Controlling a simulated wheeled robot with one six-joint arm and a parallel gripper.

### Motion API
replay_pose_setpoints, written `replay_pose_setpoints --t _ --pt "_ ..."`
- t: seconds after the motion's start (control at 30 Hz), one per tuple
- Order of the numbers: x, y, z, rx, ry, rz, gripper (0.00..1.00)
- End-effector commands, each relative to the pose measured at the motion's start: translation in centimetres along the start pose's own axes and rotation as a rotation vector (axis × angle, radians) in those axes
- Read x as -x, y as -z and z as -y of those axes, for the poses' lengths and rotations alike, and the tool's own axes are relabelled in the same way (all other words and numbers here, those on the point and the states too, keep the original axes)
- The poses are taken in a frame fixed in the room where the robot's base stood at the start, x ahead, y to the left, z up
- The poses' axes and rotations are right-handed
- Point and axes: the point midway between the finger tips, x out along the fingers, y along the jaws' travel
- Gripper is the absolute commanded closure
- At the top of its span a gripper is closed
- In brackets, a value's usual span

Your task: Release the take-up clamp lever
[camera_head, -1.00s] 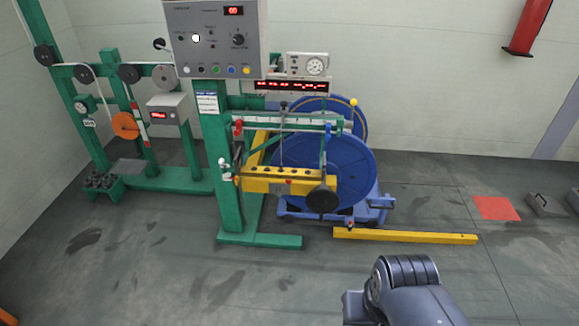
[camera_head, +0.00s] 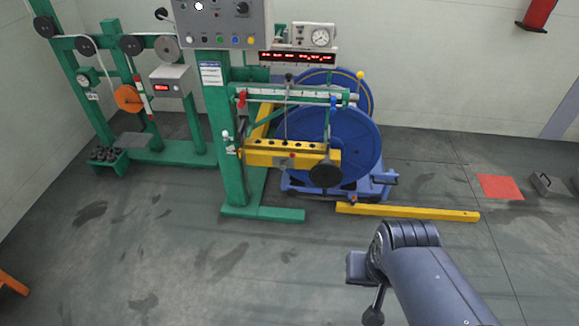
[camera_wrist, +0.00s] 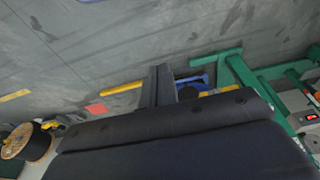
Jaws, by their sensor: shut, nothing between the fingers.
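The take-up is a large blue reel (camera_head: 350,150) in a blue wheeled stand (camera_head: 378,182), behind a green frame with a yellow crossbeam (camera_head: 270,153). A lever with a yellow ball (camera_head: 360,75) stands at the reel's upper right. Small red (camera_head: 241,98) and blue (camera_head: 333,102) handles sit on the rail in front. I cannot tell which of these is the clamp lever. My gripper (camera_wrist: 163,68) shows in the wrist view, its dark fingers together and empty. It is well apart from the yellow floor bar (camera_wrist: 122,88) and the machine. The head view does not clearly show it.
A control box (camera_head: 222,25) stands on the green post left of the reel. A yellow bar (camera_head: 408,212) lies on the floor before the stand. An orange-red floor patch (camera_head: 500,187) is at right. The floor in front is clear. A wooden spool (camera_wrist: 16,142) shows in the wrist view.

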Motion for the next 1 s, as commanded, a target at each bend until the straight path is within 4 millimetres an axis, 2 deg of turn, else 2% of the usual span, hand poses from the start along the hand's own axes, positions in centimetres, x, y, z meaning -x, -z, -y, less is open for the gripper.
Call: replay_pose_setpoints --t 0.03,0.17,0.33,0.6,0.8,1.0 --pt "-1.6 1.1 -0.3 -0.028 -0.013 -0.022 1.0" --pt "-5.2 5.7 -1.4 -0.134 -0.043 -0.133 1.0" --pt "-10.7 12.8 -2.8 -0.279 -0.043 -0.311 1.0" --pt "-20.4 22.4 -4.1 -0.461 0.089 -0.561 1.0" --pt "-28.6 27.4 -4.2 -0.575 0.284 -0.691 1.0" --pt "-37.4 29.9 -3.7 -0.686 0.549 -0.748 1.0"
